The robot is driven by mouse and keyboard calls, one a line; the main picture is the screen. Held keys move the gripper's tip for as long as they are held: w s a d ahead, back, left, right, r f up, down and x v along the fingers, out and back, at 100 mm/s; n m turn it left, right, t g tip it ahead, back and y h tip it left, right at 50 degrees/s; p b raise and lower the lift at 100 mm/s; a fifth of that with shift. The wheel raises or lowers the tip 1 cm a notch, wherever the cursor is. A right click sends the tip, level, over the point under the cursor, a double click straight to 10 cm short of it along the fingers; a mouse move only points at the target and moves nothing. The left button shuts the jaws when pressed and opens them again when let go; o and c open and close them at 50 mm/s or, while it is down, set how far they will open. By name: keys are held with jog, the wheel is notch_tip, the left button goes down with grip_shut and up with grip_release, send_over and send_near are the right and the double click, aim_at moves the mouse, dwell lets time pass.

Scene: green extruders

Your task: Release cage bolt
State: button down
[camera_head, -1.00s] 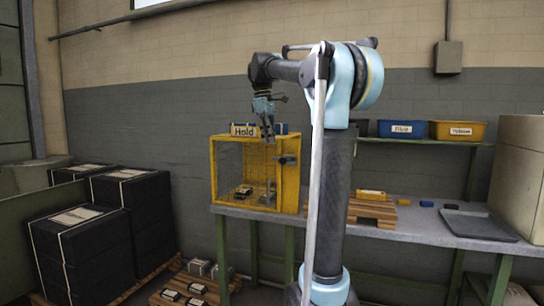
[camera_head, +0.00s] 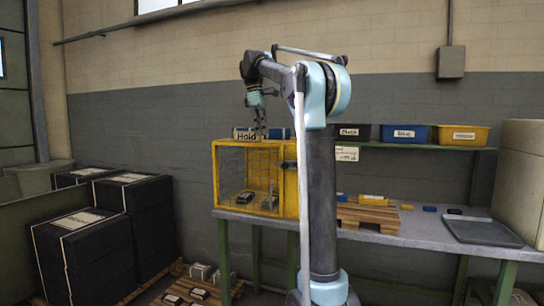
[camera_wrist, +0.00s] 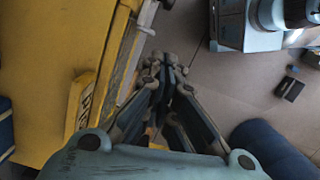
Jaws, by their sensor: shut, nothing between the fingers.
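The yellow cage (camera_head: 217,180) with a mesh front stands on the bench's left end, holding a few small dark parts. Its dark bolt (camera_head: 287,164) is at the right of the front, partly hidden by my arm. In the wrist view the yellow cage (camera_wrist: 50,60) fills the left side, with a grey metal bar (camera_wrist: 133,108) along its edge; I cannot tell whether that bar is the bolt. My gripper (camera_head: 260,128) is shut and empty, high at the cage's top front, left of the bolt. Its fingertips also show in the wrist view (camera_wrist: 166,70), right beside the cage edge.
Labelled bins (camera_head: 405,134) stand on a shelf to the right. The bench (camera_head: 400,233) carries a small pallet (camera_head: 366,216) and a grey tray (camera_head: 482,230). Black stacked boxes (camera_head: 80,250) stand at the left.

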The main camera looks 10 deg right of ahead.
aim_at(275, 157)
jog(key=d+f, duration=0.1)
jog(key=f, duration=0.2)
jog(key=s+d+f, duration=0.1)
jog(key=f, duration=0.3)
jog(key=d+f, duration=0.1)
jog(key=f, duration=0.2)
jog(key=shift+s+d+f, duration=0.2)
jog(key=shift+d+f, duration=0.1)
jog(key=shift+f, duration=0.1)
jog(key=shift+s+d+f, duration=0.2)
jog(key=shift+d+f, duration=0.2)
jog(key=shift+d, duration=0.3)
